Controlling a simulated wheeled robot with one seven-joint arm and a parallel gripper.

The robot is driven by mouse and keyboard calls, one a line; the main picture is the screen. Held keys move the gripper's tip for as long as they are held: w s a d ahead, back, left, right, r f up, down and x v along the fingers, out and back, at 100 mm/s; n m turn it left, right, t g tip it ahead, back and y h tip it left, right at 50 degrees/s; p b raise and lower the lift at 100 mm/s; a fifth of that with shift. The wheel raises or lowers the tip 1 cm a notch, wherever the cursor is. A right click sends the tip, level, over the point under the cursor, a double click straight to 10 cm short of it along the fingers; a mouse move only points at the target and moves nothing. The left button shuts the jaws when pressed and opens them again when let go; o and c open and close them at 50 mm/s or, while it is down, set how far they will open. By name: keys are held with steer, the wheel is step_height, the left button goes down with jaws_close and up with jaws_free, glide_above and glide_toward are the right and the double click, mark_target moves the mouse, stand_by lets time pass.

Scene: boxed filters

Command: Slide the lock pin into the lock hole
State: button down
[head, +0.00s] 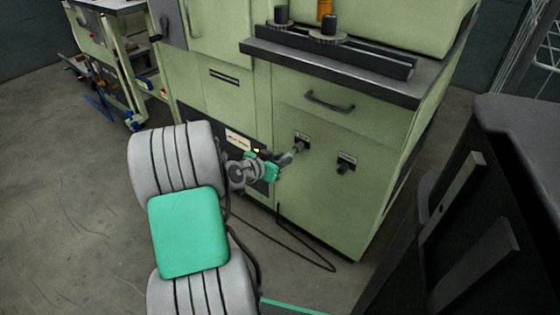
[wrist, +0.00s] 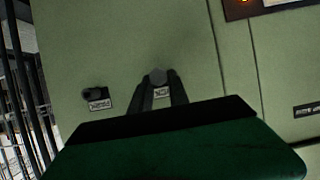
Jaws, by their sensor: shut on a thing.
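The green cabinet (head: 320,195) carries two labelled fittings on its lower front. The left one in the head view has a small label that partly reads LOCK in the wrist view (wrist: 162,91). My gripper (head: 298,147) is at that fitting, just below its label. In the wrist view my two dark fingers (wrist: 160,82) are shut on the grey lock pin (wrist: 158,75), whose rounded end shows between the fingertips. The lock hole is hidden behind the pin and fingers. I cannot tell how far the pin is in it.
The dark park fitting (head: 344,168) sits to the right in the head view; its PARK label shows in the wrist view (wrist: 99,105). A drawer handle (head: 330,103) is above. A dark machine (head: 480,215) stands at right.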

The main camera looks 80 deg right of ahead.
mark_target(287, 154)
steer(key=shift+s+d+b, duration=0.15)
steer(key=shift+s+d, duration=0.15)
steer(key=shift+d, duration=0.4)
steer(key=shift+s+d+b, duration=0.15)
steer(key=shift+s+d, duration=0.15)
steer(key=shift+d, duration=0.4)
steer(key=c, duration=1.2)
jaws_free()
steer(key=shift+o, duration=0.2)
steer(key=p+v, duration=0.2)
steer(key=v, duration=0.5)
steer(key=shift+a+r, duration=0.2)
steer(key=shift+a, duration=0.1)
steer(key=shift+w, duration=0.15)
